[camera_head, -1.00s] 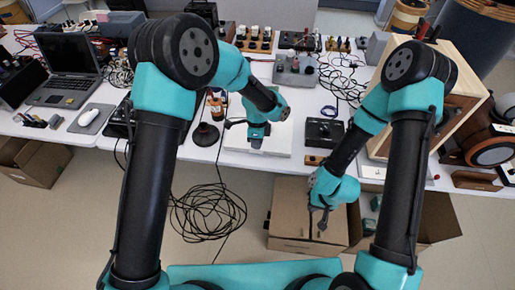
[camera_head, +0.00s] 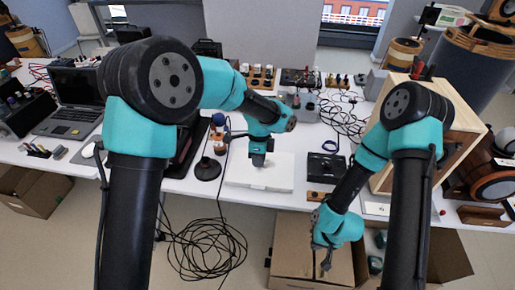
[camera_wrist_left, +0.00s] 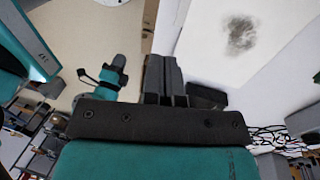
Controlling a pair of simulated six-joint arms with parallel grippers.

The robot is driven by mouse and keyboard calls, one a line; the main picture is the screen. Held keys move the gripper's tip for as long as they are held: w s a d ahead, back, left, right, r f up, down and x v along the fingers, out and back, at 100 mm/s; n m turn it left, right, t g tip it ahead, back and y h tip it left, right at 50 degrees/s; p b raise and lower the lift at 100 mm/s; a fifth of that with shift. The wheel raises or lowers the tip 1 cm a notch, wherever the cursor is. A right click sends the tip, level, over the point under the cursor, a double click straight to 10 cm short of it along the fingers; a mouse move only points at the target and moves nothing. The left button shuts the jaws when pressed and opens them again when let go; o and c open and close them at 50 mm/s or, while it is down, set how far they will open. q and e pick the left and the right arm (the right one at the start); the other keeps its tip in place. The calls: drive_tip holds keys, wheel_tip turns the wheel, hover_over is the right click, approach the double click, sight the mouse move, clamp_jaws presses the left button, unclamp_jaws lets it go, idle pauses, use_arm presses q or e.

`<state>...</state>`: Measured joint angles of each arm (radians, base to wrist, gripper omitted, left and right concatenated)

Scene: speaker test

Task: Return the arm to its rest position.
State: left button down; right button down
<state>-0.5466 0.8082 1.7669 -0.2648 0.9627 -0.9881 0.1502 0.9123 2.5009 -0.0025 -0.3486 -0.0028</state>
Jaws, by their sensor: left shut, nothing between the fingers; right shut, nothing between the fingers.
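My left gripper (camera_head: 260,160) points down over the white board (camera_head: 240,178) near the table's front edge, shut and empty. Its closed dark fingers (camera_wrist_left: 165,80) show in the left wrist view with nothing between them. My right gripper (camera_head: 326,265) hangs beyond the table's front edge, over an open cardboard box (camera_head: 290,258). It is shut and empty, and small in the view. The left wrist view also shows a white surface with a dark smudge (camera_wrist_left: 240,35).
An orange-and-blue item (camera_head: 219,132) and a round black base (camera_head: 207,167) stand left of my left gripper. A black box (camera_head: 325,167) and a wooden crate (camera_head: 455,140) are to the right. A laptop (camera_head: 75,100) is at left. Cables (camera_head: 205,250) lie on the floor.

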use_arm(q)
drive_tip(key=s+a+f+n+t+h, duration=0.1)
drive_tip(key=s+a+f+n, duration=0.35)
drive_tip(key=a+f, duration=0.2)
drive_tip(key=s+a+f+n+h, duration=0.2)
drive_tip(key=s+a+f+n, duration=0.1)
drive_tip(key=a+f+n, duration=0.4)
drive_tip(key=s+a+f+n+t+h, duration=0.1)
drive_tip(key=s+a+f+n, duration=0.35)
drive_tip(key=f, duration=0.35)
drive_tip(key=s+a+f+n+t, duration=0.1)
drive_tip(key=s+a+f+n, duration=0.1)
drive_tip(key=s+a+n, duration=0.4)
drive_tip(key=shift+s+a+f, duration=0.4)
drive_tip(key=shift+s+a, duration=0.1)
drive_tip(key=shift+s, duration=0.1)
